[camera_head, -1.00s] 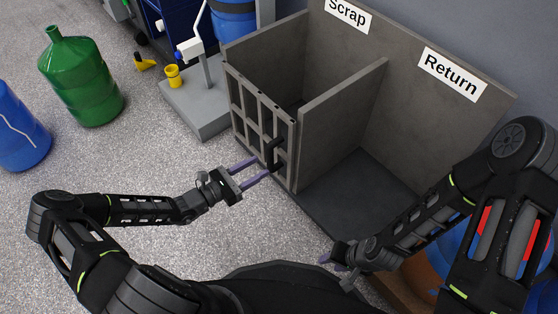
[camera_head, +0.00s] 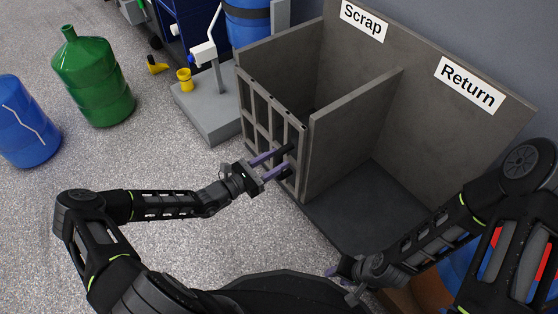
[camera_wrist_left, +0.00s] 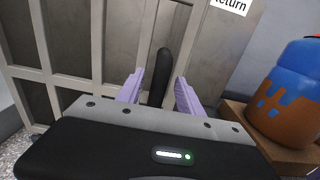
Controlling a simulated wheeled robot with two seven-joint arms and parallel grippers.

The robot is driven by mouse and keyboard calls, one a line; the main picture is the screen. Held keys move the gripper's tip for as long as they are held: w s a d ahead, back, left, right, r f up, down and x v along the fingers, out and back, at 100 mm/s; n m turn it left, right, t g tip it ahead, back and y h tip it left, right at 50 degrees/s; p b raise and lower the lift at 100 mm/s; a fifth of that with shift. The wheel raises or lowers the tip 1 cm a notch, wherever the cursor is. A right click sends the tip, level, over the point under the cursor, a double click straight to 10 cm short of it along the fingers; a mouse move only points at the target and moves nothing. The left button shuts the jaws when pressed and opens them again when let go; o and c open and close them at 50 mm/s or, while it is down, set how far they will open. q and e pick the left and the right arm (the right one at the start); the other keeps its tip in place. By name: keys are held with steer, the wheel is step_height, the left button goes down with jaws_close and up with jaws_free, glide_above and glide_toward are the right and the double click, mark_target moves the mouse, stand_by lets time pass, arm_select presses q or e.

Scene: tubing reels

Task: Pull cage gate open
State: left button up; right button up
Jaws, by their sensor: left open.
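The barred cage gate (camera_head: 262,112) stands across the front of the Scrap bay and looks shut. It also shows in the left wrist view (camera_wrist_left: 97,48). Its black upright handle (camera_wrist_left: 160,76) is near the gate's right edge. My left gripper (camera_head: 277,163) is open at the handle, with one purple finger on either side of it; I cannot tell whether they touch it. In the left wrist view, the handle stands between the spread fingers. My right gripper (camera_head: 340,272) is low by the front of the Return bay, away from the gate; its jaw opening is too small to tell.
The open Return bay (camera_head: 365,205) is right of the gate, behind a grey dividing wall (camera_head: 350,130). A grey scale (camera_head: 208,105) stands left of the gate. Green (camera_head: 95,80) and blue (camera_head: 25,125) bottles stand further left. The floor (camera_head: 160,165) before the gate is clear.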

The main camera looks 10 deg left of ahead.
arm_select(q)
steer(key=shift+w+d, duration=0.5)
steer(key=shift+w, duration=0.05)
jaws_close()
stand_by(1.1)
